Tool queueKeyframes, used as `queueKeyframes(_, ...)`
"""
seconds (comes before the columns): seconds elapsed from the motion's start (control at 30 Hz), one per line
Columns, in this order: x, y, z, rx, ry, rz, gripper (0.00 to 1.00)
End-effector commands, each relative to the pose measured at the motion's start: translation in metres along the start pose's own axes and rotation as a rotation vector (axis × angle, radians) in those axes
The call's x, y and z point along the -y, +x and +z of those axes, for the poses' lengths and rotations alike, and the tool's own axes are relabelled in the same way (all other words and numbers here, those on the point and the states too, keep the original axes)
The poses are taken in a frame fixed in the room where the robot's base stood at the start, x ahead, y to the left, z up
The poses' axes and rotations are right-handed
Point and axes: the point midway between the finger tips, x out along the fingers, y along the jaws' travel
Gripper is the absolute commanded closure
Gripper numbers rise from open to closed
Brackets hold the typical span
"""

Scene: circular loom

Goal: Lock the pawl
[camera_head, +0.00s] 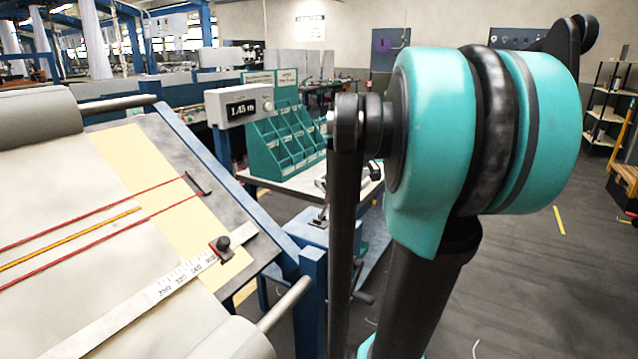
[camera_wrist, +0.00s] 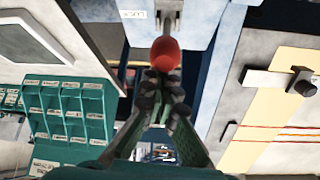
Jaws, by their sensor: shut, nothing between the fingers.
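A round red knob (camera_wrist: 165,53) shows in the upper middle of the wrist view. It is likely the handle of the pawl, but the pawl's own shape cannot be made out. My gripper (camera_wrist: 163,82) is shut and empty, with its dark fingertips right at the near side of the knob in the picture. Whether they touch it I cannot tell. A grey panel (camera_wrist: 186,20) with a small upside-down label lies behind the knob. In the head view the knob is not visible, and my arm hides part of the loom's side.
The loom's cloth (camera_head: 90,220), with red and yellow threads and a ruler (camera_head: 165,284), fills the left. A green bin rack (camera_head: 285,140) stands on a white table behind my arm. A display (camera_head: 240,106) reads 1.45 m. Open floor (camera_head: 540,290) lies at right.

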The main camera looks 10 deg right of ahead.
Motion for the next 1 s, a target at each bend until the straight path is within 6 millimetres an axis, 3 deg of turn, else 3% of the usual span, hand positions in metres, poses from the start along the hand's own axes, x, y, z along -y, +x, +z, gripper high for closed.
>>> queueKeyframes(0.4,-0.004,-0.007,0.022,0.005,0.000,0.000,1.00)
queueKeyframes(1.0,-0.004,-0.007,0.028,0.011,0.002,0.000,1.00)
